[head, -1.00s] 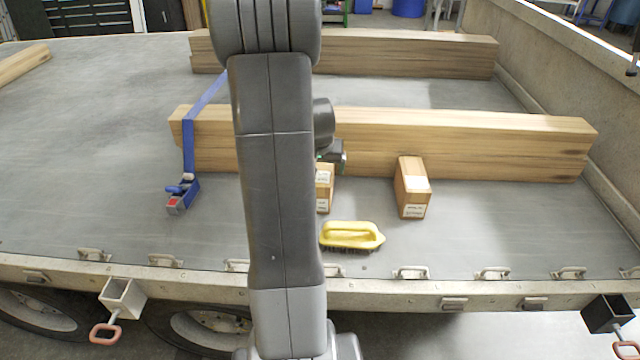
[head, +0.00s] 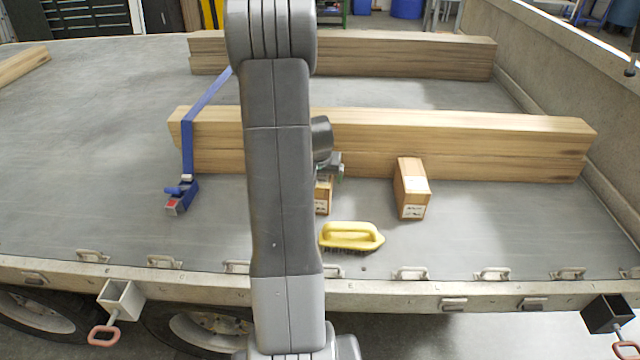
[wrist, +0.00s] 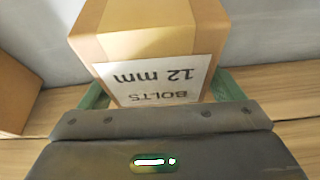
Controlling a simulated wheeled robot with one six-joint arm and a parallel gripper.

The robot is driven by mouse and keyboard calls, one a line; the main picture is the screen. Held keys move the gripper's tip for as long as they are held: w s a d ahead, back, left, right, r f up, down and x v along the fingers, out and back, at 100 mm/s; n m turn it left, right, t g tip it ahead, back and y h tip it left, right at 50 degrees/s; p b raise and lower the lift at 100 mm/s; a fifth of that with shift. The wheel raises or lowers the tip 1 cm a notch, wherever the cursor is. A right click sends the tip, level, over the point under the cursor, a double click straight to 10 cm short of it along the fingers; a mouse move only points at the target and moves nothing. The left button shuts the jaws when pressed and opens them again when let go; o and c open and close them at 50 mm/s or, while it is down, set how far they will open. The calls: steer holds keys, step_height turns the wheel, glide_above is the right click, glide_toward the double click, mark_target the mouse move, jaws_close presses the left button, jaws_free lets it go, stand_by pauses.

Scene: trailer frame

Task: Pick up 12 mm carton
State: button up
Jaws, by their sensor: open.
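The 12 mm carton (wrist: 150,45) is a brown box with tan tape and a white label reading "BOLTS 12 mm", upside down in the wrist view. In the head view the carton (head: 322,197) stands on the trailer deck before the front beam, partly hidden by my arm. My gripper (wrist: 160,92) is open, with one green finger at each side of the carton's labelled end. I cannot tell whether the fingers touch it. In the head view my gripper (head: 332,166) is at the carton's top, mostly hidden.
A second carton (head: 411,188) stands to the right; a brown box (wrist: 14,95) shows at the wrist view's left edge. A yellow-handled brush (head: 351,236) lies in front. A timber beam (head: 480,145) runs close behind. A blue strap with ratchet (head: 181,197) lies left.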

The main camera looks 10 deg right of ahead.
steer(key=shift+f+b, duration=0.25)
steer(key=shift+b, duration=0.15)
stand_by(0.4)
steer(key=c, duration=1.5)
steer(key=shift+r+p, duration=0.25)
steer(key=shift+p, duration=0.05)
